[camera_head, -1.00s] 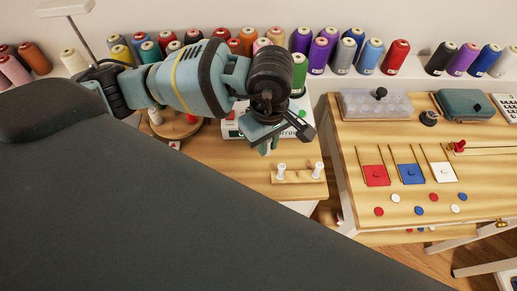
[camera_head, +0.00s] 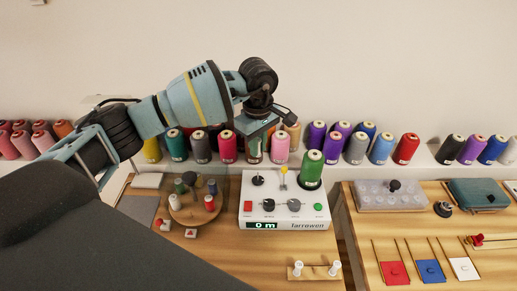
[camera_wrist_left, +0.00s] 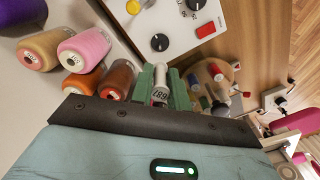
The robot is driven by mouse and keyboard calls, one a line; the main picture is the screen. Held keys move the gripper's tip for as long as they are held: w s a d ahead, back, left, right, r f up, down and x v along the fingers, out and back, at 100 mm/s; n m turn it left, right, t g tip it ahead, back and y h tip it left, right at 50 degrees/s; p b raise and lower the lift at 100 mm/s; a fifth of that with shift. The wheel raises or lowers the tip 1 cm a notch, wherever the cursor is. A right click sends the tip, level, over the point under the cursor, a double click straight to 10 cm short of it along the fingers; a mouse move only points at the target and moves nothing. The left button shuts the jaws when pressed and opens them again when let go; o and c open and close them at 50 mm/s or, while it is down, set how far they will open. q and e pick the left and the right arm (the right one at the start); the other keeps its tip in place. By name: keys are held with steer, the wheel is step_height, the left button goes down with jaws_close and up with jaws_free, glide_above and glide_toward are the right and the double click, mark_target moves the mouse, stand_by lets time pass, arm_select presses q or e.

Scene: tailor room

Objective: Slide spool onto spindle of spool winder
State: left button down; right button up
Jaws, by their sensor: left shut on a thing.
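The spool winder (camera_head: 290,222) is a white box with knobs, a red and a green button and a display reading 0 m. A large green thread cone (camera_head: 311,171) stands at its back right. A short post with a yellow top (camera_head: 284,172) and a black round part (camera_head: 258,181) stand on its top; I cannot tell which is the spindle. My left gripper (camera_head: 255,148) is above the winder's back edge, pointing down. In the left wrist view its green fingers are shut on a small pale spool (camera_wrist_left: 160,85), apart from the winder. My right gripper is not in view.
A row of thread cones (camera_head: 280,147) lines the shelf behind the winder. A round wooden stand (camera_head: 193,214) with small spools is to its left. A wooden block with white spools (camera_head: 315,271) lies in front. A second table (camera_head: 440,225) is at right.

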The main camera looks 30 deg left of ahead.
arm_select(q)
steer(key=shift+f, duration=0.25)
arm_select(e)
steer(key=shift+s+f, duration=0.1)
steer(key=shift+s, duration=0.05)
